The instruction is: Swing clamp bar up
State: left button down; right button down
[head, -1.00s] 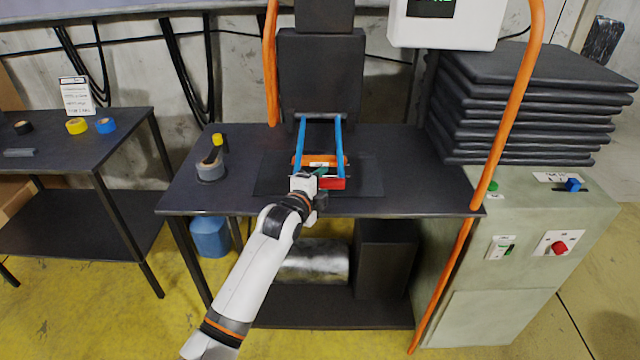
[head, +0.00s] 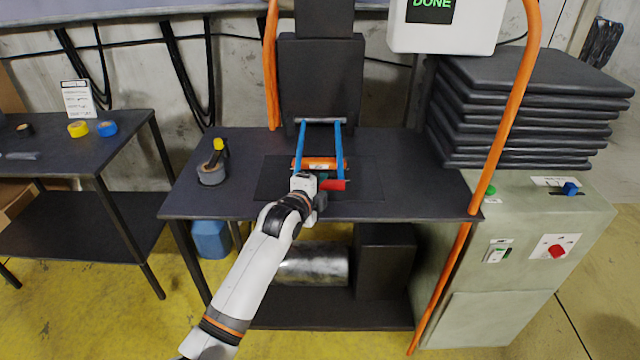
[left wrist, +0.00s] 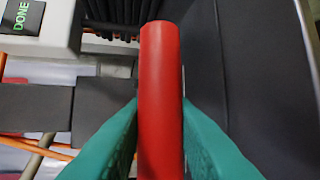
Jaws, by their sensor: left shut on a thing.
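The clamp bar frame has two blue arms (head: 339,150) that run forward over the work table from the black press at the back. A red grip bar (head: 333,185) lies across their front end. My left gripper (head: 319,182) is at this red bar and hides its left part. In the left wrist view the red bar (left wrist: 161,90) stands between the green fingers (left wrist: 160,140), which are shut on it. An orange block (head: 318,163) lies just behind the bar, between the blue arms. My right gripper is not in view.
A stack of black pads (head: 530,105) stands at the right on a grey-green cabinet (head: 535,235). An orange hose (head: 497,140) hangs in front of the table's right end. A screen (head: 432,10) reads DONE.

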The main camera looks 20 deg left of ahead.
pick_arm(q)
jog(key=w+a+r+g+p, duration=0.1)
jog(key=w+r+p, duration=0.3)
jog(key=r+p, duration=0.4)
jog(key=w+a+r+g+p, duration=0.1)
jog(key=w+r+p, duration=0.3)
jog(key=r+p, duration=0.4)
notch_tip(320, 180, up, 7)
jog(key=shift+w+a+f+n+p, duration=0.15)
jog(key=shift+a+n+p, duration=0.15)
jog(key=shift+n, duration=0.1)
jog(key=c, duration=1.3)
grip_release()
jog(key=shift+w, duration=0.15)
jog(key=shift+o, duration=0.5)
jog(key=shift+f, duration=0.1)
jog(key=shift+f, duration=0.1)
